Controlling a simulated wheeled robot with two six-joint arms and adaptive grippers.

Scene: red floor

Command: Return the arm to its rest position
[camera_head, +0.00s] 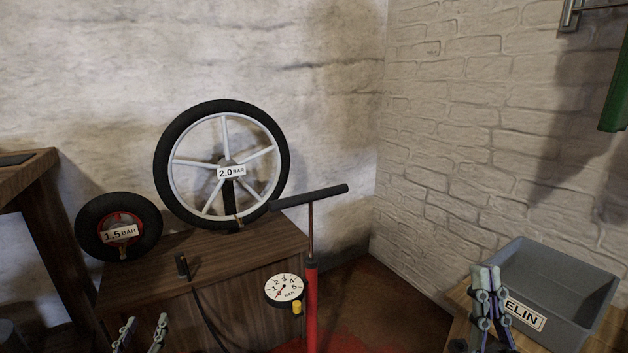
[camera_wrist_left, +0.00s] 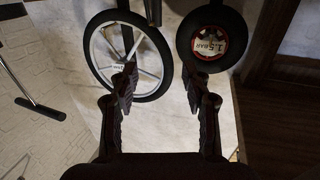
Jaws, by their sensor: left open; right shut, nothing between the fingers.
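My left gripper (camera_head: 140,334) is at the bottom left of the head view, in front of the wooden cabinet. Its two fingers are apart with nothing between them. In the left wrist view, the left gripper (camera_wrist_left: 160,95) also shows open and empty, with the wheels beyond it. My right gripper (camera_head: 487,290) is at the lower right of the head view, upright with its fingers together, in front of the grey bin. It holds nothing that I can see.
A large wheel marked 2.0 bar (camera_head: 172,165) and a small one marked 1.5 bar (camera_head: 88,225) stand on the cabinet (camera_head: 240,255). A red pump (camera_head: 311,300) with gauge (camera_head: 284,288) stands mid-view. A grey bin (camera_head: 580,285) sits right.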

